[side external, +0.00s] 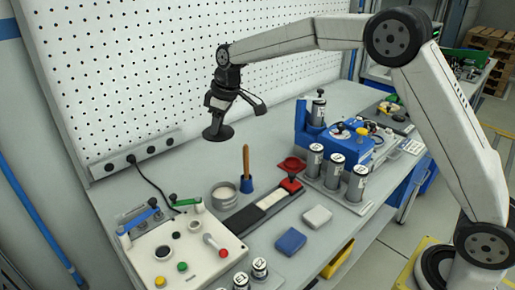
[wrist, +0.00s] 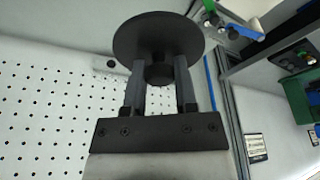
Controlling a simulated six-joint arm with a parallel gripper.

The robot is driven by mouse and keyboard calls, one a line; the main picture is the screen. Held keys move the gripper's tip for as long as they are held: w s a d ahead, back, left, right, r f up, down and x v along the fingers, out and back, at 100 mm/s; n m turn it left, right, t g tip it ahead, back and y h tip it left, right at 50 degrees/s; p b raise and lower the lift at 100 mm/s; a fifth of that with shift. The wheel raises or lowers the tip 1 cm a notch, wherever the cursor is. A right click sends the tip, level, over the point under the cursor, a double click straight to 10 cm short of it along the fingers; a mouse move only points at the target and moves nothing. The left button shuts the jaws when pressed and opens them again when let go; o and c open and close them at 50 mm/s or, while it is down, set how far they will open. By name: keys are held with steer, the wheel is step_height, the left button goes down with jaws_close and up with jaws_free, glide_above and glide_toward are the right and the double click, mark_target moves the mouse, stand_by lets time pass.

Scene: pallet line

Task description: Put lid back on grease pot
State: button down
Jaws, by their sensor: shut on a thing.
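My gripper (side external: 218,118) is shut on the knob of a round dark lid (side external: 218,134). It holds the lid in the air above the bench, roughly level in the side view. In the wrist view the lid (wrist: 158,32) shows as a dark disc, with its knob between the fingers of my gripper (wrist: 158,80). The grease pot (side external: 223,194) is a grey metal pot standing open on the bench, with pale grease inside. It is below the lid and apart from it.
A wooden-handled tool in a blue holder (side external: 246,170) stands close right of the pot. A white control box (side external: 180,250) is in front-left. Several labelled cylinders (side external: 333,172) and a blue machine (side external: 350,145) stand right. The pegboard (side external: 180,70) is behind.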

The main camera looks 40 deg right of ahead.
step_height(320, 180, down, 12)
stand_by(0.4)
steer(key=shift+f, duration=0.15)
steer(key=shift+f, duration=2.95)
steer(key=shift+f, duration=0.2)
stand_by(0.6)
jaws_free()
steer(key=shift+r, duration=0.1)
stand_by(0.3)
step_height(320, 180, up, 7)
stand_by(1.5)
